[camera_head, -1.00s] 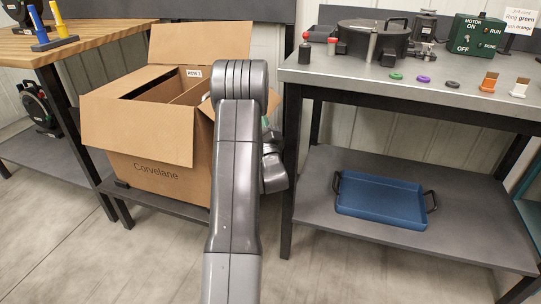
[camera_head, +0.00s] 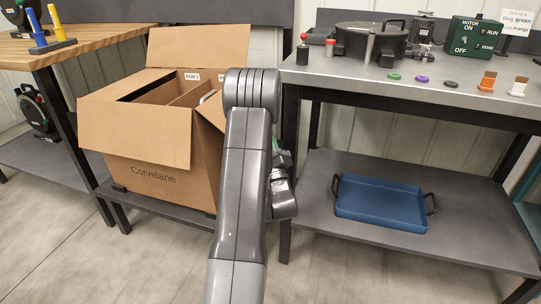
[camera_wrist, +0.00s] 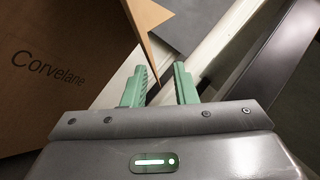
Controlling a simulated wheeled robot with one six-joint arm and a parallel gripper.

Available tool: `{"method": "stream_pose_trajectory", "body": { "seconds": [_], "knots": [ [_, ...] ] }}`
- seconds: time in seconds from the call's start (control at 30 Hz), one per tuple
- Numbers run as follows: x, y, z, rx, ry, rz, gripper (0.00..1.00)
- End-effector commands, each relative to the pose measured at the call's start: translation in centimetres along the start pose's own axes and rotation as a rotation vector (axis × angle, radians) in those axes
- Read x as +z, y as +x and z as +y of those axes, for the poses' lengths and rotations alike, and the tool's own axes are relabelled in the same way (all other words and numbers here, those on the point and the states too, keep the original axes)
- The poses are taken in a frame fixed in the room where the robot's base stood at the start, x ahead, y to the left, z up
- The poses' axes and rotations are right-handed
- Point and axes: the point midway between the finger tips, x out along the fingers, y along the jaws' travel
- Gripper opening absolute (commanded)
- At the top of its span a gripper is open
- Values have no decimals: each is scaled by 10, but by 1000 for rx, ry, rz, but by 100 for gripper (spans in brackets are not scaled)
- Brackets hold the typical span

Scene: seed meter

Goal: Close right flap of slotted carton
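The open slotted carton (camera_head: 150,185) stands on a low bench at the left, with "Corvelane" on its front. Its front flap (camera_head: 135,130) hangs outward and its back flap (camera_head: 200,45) stands up. The right flap (camera_head: 211,110) slants outward and down, partly hidden by my arm. In the wrist view the carton front (camera_wrist: 55,70) is at the left, and a flap's edge (camera_wrist: 150,15) comes down from the top. My gripper (camera_wrist: 160,85) is open, its green fingers apart beside the carton's right side. A thin brown edge shows between the fingers; contact cannot be told.
A grey workbench (camera_head: 450,95) stands close to the right of the carton, with a blue tray (camera_head: 380,200) on its lower shelf. A wooden table (camera_head: 80,45) stands at the left. The gap between carton and workbench is narrow.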

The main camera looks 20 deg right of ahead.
Motion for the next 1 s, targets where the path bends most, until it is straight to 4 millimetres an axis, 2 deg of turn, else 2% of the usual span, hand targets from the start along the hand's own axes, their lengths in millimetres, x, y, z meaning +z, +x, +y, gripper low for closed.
{"method": "stream_pose_trajectory", "body": {
  "seconds": [0.6,1.0],
  "knots": [
    [1,-42,-2,5,1,-7,25],
    [2,-48,-2,4,2,-10,25]
  ]
}}
